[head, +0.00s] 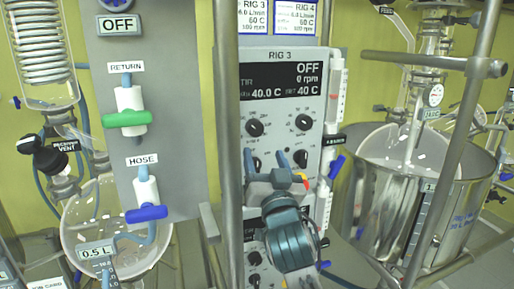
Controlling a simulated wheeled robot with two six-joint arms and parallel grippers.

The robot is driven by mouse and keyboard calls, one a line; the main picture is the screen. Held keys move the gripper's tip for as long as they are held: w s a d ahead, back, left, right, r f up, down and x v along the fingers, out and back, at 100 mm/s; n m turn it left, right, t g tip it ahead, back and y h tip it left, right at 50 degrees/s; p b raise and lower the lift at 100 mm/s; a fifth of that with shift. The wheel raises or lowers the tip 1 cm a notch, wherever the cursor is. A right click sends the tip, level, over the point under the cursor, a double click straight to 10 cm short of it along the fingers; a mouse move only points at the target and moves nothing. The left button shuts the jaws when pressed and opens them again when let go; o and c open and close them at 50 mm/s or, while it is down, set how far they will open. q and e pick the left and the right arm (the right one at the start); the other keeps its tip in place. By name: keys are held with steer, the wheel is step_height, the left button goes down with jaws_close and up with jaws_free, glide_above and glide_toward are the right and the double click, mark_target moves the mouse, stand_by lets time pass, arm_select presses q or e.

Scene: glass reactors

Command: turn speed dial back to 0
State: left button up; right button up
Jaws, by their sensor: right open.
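The RIG 3 control panel (279,112) is in the middle of the head view. Its black display (282,79) reads OFF, 0 rpm, 40.0 C and SET 40 C. Below it are several black dials, among them an upper left dial (255,128) and an upper right dial (303,122). Their small labels are too blurred to read, so I cannot tell which is the speed dial. My right gripper (267,160) is open in front of the lower dials, its fingers pointing up. It partly covers that row; I cannot tell whether it touches a dial. My left gripper is not in view.
A metal post (230,150) stands just left of the panel. A grey board with a green valve handle (127,118) and a blue one (146,213) is further left. A glass reactor in a steel pot (459,205) stands at the right behind a slanted bar.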

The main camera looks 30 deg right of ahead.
mark_target(256, 131)
steer(key=p+x, duration=0.1)
steer(key=x, duration=0.6)
steer(key=shift+r, duration=0.2)
steer(key=shift+w+d+r, duration=0.15)
steer(key=shift+w+d, duration=0.05)
steer(key=shift+w, duration=0.45)
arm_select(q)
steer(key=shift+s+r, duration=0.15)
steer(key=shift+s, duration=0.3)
arm_select(e)
steer(key=shift+c, duration=0.7)
steer(key=c, duration=0.9)
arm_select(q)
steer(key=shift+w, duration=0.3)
arm_select(e)
steer(key=shift+o, duration=0.2)
